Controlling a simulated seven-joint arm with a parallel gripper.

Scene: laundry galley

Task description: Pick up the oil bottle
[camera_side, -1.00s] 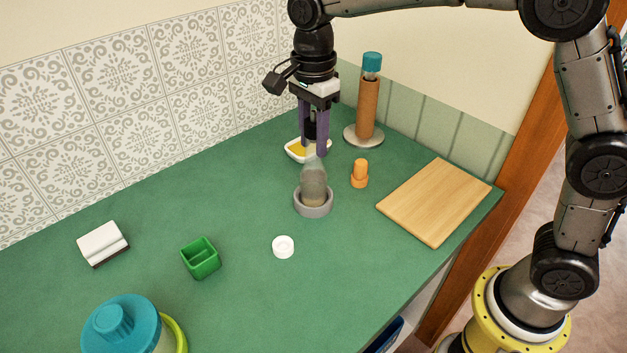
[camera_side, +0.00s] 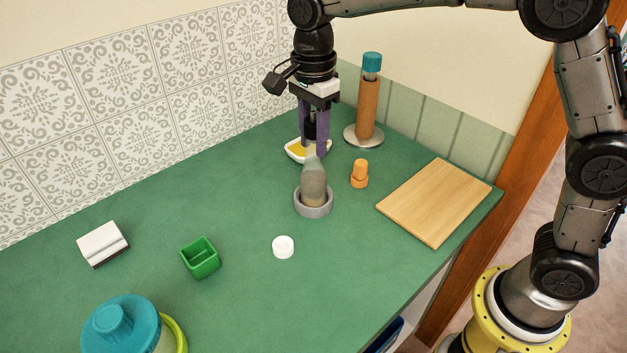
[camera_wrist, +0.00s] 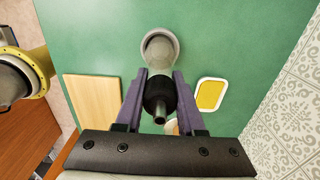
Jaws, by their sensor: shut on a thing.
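The oil bottle (camera_side: 314,183) is a see-through bottle with a murky lower part and a dark top. It stands upright in a grey ring-shaped holder (camera_side: 313,210) on the green counter. In the wrist view its clear body (camera_wrist: 159,50) lies beyond its black top and spout (camera_wrist: 160,96). My gripper (camera_side: 315,152) has purple fingers and comes down from above. It is shut on the bottle's dark top, with one finger on each side, as the wrist view also shows (camera_wrist: 160,85). The bottle's base is hidden inside the holder.
Behind the bottle is a white dish with yellow inside (camera_side: 296,152). An orange stopper (camera_side: 360,174), a wooden board (camera_side: 435,200) and a cork-wrapped tube on a round base (camera_side: 368,105) are to the right. A white cap (camera_side: 283,247) and green cup (camera_side: 201,258) stand in front.

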